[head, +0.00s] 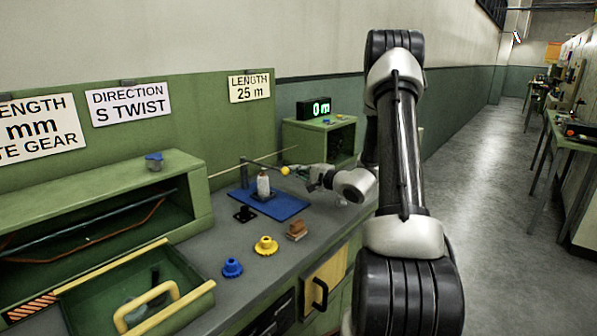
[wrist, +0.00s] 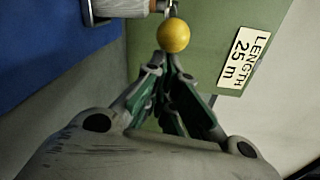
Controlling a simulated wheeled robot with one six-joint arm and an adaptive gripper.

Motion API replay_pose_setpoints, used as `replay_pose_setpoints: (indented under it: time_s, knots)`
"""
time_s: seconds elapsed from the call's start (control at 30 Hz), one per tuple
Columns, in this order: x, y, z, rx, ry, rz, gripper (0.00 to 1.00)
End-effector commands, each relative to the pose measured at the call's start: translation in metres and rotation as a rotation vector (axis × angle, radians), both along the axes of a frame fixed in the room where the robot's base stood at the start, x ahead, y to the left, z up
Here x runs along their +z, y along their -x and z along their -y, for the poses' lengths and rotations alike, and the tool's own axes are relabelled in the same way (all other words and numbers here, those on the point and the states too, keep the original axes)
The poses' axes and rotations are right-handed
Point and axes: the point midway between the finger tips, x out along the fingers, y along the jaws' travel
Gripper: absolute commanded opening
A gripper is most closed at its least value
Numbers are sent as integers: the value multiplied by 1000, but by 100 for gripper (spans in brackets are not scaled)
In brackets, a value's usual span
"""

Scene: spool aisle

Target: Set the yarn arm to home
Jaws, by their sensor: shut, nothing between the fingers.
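The yarn arm shows in the head view as a thin dark bar (head: 262,164) with a yellow ball knob (head: 285,171) at its right end. It reaches over a blue mat (head: 287,208) on the bench. A pale spool (head: 264,185) stands on the mat below it. My gripper (head: 307,173) is just right of the yellow knob. In the wrist view, the yellow knob (wrist: 174,36) sits just beyond the tips of my gripper (wrist: 165,62). The fingers are closed together with nothing between them. Whether the tips touch the knob I cannot tell.
A yellow gear (head: 266,245), a blue gear (head: 232,267) and a brown block (head: 297,230) stand on the bench front. An open green drawer (head: 190,303) juts out at lower left. The aisle floor is clear at right.

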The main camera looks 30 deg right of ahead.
Motion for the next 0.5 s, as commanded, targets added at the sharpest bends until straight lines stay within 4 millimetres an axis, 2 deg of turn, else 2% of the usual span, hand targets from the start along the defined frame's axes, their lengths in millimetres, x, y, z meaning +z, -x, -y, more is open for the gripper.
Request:
replay_pose_setpoints:
  time_s: [0.17,0.4,0.5]
  knots:
    - [0,1,-1,0,0,0,0]
    - [0,16,-25,2,-2,-1,0]
    - [0,18,-28,2,-1,-1,0]
